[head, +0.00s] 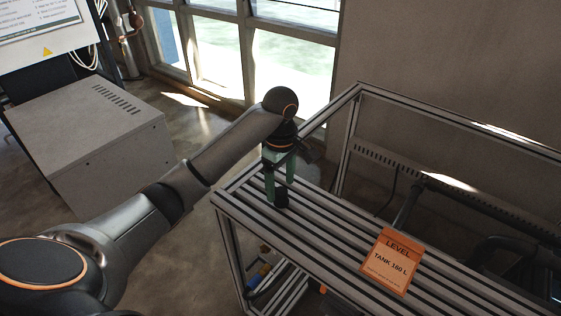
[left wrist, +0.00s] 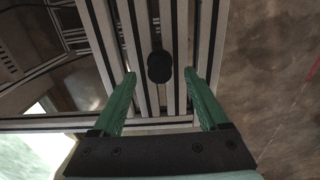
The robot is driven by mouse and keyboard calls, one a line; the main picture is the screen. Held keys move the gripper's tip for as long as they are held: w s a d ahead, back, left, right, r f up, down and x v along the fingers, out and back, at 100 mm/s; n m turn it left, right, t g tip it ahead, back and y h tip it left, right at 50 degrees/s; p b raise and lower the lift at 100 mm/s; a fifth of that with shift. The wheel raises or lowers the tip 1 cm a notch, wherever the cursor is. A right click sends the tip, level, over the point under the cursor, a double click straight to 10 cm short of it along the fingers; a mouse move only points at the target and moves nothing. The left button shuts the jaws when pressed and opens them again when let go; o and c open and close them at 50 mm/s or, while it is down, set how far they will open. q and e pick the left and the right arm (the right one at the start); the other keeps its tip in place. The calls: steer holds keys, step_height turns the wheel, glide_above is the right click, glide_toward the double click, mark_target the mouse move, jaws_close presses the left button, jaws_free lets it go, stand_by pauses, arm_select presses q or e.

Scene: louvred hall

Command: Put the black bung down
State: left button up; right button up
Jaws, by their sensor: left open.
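The black bung (head: 281,198) stands on the slatted top of the metal frame bench (head: 327,222), near its left end. In the left wrist view the bung (left wrist: 159,67) shows as a dark round shape on the slats, a little beyond the fingertips and between their lines. My left gripper (head: 280,194) points down over the bung with its green fingers. In the left wrist view the gripper (left wrist: 160,75) is open, with a clear gap on each side of the bung. My right gripper is not in view.
An orange level sign (head: 392,262) lies on the slats to the right. A rail (head: 350,125) rises behind the bench top. A grey cabinet (head: 95,140) stands on the floor at the left. Slats between the bung and the sign are clear.

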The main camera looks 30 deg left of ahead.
mark_target(280, 189)
arm_select(q)
step_height(280, 189, up, 3)
steer(key=shift+w+a+r+p, duration=0.1)
steer(key=shift+r+p, duration=0.1)
steer(key=shift+p, duration=0.3)
steer(key=shift+r+b, duration=0.35)
steer(key=shift+r, duration=2.25)
